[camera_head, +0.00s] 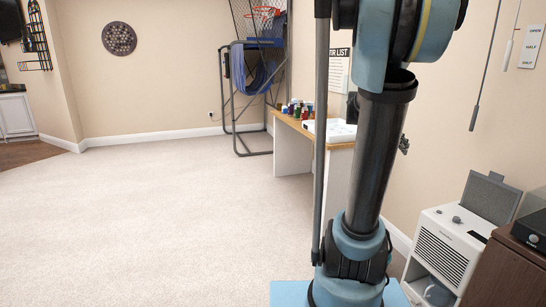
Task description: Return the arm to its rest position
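My arm (372,160) stands upright in the right half of the head view, with blue joints and dark links. It rises from a blue mount at the bottom edge to a large blue joint at the top edge, where the picture cuts it off. I cannot make out my gripper or its fingers. Small dark parts show at both sides of the dark link, and I cannot tell what they belong to.
A wooden-topped table (292,123) with coloured bottles and a white tray stands behind my arm. An arcade basketball hoop frame (230,100) is at the back. A white heater-like unit (440,248) and brown cabinet (510,275) are close on the right. Carpet (150,220) at left is clear.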

